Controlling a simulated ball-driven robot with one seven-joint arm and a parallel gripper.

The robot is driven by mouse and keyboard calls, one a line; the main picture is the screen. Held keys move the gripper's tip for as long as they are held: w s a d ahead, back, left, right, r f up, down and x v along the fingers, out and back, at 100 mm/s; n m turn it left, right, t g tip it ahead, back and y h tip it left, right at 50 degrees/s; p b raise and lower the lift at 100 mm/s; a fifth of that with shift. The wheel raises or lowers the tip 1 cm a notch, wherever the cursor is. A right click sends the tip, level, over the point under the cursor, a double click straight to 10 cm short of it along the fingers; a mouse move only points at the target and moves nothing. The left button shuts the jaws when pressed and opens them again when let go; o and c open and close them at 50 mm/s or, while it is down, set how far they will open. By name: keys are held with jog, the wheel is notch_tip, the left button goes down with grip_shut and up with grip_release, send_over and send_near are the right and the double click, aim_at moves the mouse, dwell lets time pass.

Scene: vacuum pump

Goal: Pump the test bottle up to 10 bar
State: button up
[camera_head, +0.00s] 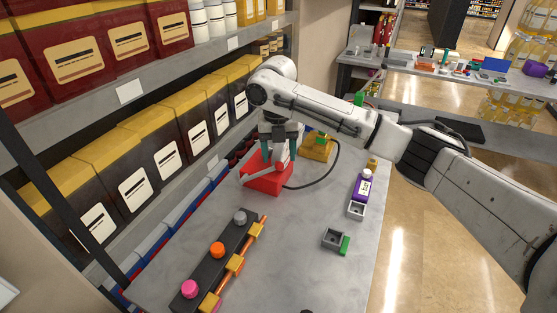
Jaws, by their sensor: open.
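A red pump-like block (268,181) sits on the grey table, with a grey bar or lever across its top. My gripper (279,156) points down over this block with its fingers apart. The fingers partly hide the block's top, and I cannot tell whether they touch the bar. A black hose (325,177) curves from near the red block up toward a yellow object with a green part (318,147), partly hidden behind my arm. A purple bottle with a white label (363,187) stands at the table's right edge. No pressure reading is legible.
A black strip (214,262) with pink, orange and grey knobs lies at the front left, beside an orange rod with yellow blocks (235,264). A small grey tray with a green side (335,240) is at the right. Shelves with boxes line the left. The middle front table is clear.

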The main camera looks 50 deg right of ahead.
aim_at(280, 162)
jog(key=shift+s+f, duration=0.1)
jog(key=shift+f, duration=1.75)
jog(key=shift+c, duration=0.3)
grip_shut()
